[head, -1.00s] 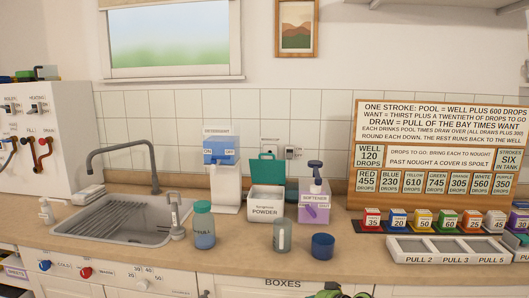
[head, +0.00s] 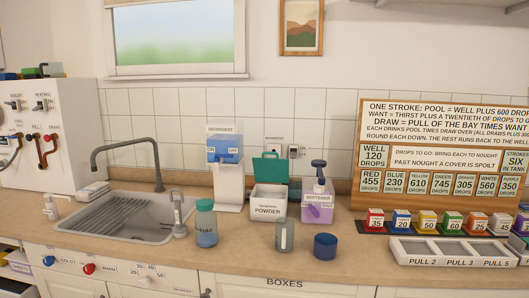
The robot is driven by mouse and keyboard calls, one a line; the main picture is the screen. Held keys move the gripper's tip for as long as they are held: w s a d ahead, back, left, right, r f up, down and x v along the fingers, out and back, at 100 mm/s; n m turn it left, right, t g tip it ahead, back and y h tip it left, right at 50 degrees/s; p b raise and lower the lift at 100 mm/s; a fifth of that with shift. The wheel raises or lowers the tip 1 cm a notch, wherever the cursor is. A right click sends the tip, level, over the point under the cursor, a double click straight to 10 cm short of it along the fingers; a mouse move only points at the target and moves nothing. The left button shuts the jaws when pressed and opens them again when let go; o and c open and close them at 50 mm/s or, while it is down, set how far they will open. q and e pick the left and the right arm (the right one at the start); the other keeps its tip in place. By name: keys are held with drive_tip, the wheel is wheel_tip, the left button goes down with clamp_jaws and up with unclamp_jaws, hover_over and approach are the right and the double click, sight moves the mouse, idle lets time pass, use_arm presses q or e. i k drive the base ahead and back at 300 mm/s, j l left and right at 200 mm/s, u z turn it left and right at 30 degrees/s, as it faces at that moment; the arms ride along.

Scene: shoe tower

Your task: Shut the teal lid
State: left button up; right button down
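The teal lid (head: 268,167) stands raised, open and tilted back, at the rear of a white powder box (head: 268,202) on the counter, between the detergent dispenser and the softener bottle. Dark space shows under the lid at the box's top. Neither of my grippers shows in the head view now.
A detergent dispenser (head: 225,172) stands left of the box, a purple softener bottle (head: 317,200) right of it. In front are a teal-capped bottle (head: 206,223), a grey-green container (head: 284,235) and a blue cup (head: 325,246). A sink (head: 120,222) is at left, trays (head: 450,252) at right.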

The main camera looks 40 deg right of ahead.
sight(273, 170)
drive_tip(key=i+l+u, duration=0.1)
drive_tip(key=l, duration=0.45)
drive_tip(key=i+l+u, duration=0.1)
drive_tip(key=l, duration=0.45)
drive_tip(key=i+l+u, duration=0.15)
drive_tip(key=l, duration=0.4)
drive_tip(key=k, duration=0.05)
